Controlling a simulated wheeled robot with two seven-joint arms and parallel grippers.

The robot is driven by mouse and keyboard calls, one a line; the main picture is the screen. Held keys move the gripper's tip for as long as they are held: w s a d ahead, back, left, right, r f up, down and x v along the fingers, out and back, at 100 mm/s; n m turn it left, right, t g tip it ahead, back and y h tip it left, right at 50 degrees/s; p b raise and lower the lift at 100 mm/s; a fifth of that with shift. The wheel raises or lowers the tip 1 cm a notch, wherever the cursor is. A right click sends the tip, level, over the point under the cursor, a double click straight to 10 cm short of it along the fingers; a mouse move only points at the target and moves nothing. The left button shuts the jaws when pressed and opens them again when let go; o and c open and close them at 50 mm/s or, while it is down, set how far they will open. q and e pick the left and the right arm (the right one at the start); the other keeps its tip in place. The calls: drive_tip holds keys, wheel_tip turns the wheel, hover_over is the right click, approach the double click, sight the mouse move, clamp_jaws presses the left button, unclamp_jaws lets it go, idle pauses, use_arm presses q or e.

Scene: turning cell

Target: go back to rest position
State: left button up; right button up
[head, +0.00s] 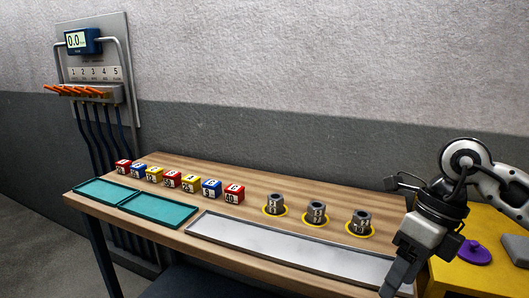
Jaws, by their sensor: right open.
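My right gripper (402,285) hangs at the lower right, over the right end of the wooden table (265,176). It is open, pointing down, and I see nothing held in it. Its arm comes in from the right edge. Its fingertips are close to the bottom edge of the picture and partly hard to make out. My left gripper does not show.
Three grey cylinders (316,212) stand on yellow rings left of my gripper. A long pale tray (290,247), teal trays (157,210) and a row of coloured numbered blocks (189,184) are on the table. A yellow surface (462,282) with a purple object (475,254) is at right.

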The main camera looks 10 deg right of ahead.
drive_tip(key=s+a+r+m+y, duration=0.1)
drive_tip(key=s+a+m+y, duration=0.15)
drive_tip(key=a+y, duration=0.65)
drive_tip(key=s+a+r+m+y, duration=0.1)
drive_tip(key=a+m+y, duration=0.2)
drive_tip(key=a+y, duration=0.65)
drive_tip(key=w+d+f+m+t+h, duration=0.25)
drive_tip(key=f+m+t+h, duration=0.55)
drive_tip(key=m, duration=0.5)
drive_tip(key=w+d+f+m+t+h, duration=0.25)
drive_tip(key=f+m+t+h, duration=0.35)
drive_tip(key=m+t, duration=0.6)
drive_tip(key=s+d+f+m+g+h, duration=0.1)
drive_tip(key=s+f+m+g, duration=0.3)
drive_tip(key=f, duration=0.4)
drive_tip(key=s+d+f+m+g+h, duration=0.2)
drive_tip(key=s+f+m+g+h, duration=0.2)
drive_tip(key=s+f, duration=0.3)
drive_tip(key=shift+s+d+f+m+g, duration=0.25)
drive_tip(key=shift+f+m+g, duration=0.25)
drive_tip(key=shift+f, duration=0.4)
drive_tip(key=shift+a, duration=0.1)
